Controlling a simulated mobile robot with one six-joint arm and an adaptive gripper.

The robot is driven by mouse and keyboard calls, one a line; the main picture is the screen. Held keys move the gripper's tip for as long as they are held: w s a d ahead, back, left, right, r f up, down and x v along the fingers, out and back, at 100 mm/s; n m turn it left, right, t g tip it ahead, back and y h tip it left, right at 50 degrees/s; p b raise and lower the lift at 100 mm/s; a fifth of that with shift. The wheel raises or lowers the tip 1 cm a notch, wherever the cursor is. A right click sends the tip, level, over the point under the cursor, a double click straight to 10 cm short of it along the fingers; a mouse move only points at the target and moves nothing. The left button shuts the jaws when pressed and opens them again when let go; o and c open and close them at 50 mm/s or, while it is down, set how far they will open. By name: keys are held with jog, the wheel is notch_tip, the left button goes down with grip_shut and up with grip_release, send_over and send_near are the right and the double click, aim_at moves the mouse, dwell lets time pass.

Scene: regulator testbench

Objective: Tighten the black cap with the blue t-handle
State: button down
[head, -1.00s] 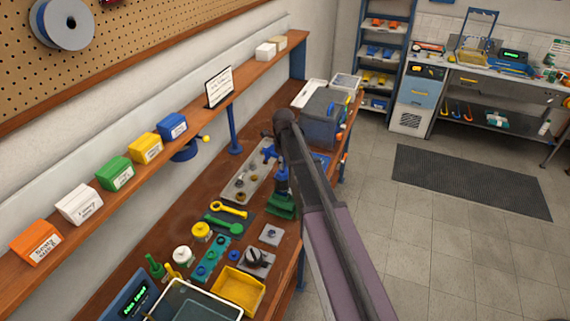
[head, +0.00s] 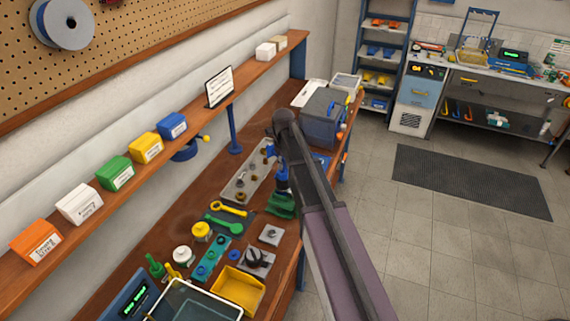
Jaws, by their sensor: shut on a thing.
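My arm (head: 318,190) reaches over the bench from the lower right. My gripper is hidden behind it, so I cannot see its fingers. A small blue piece that looks like part of the t-handle (head: 270,150) shows at the left edge of the arm, over the far end of a grey tray. The rest of it is hidden. A round black knob-like part (head: 255,257) sits on a grey block near the bench's front edge. I cannot tell whether it is the black cap. Whether handle and cap touch is not visible.
The grey tray (head: 237,187) holds small brass-coloured parts. A green-based blue fixture (head: 281,205) stands beside the arm. Nearer are green and yellow wrenches, a yellow bin (head: 238,289) and a display (head: 132,300). A dark box (head: 323,120) stands at the far end. A shelf with coloured boxes runs left.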

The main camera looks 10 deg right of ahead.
jog(key=shift+m, duration=0.3)
jog(key=shift+m, duration=0.5)
jog(key=shift+m, duration=0.3)
jog(key=shift+m, duration=0.5)
jog(key=shift+n, duration=0.3)
jog(key=shift+r+p, duration=1.55)
dwell(0.9)
jog(key=shift+r+p, duration=2.45)
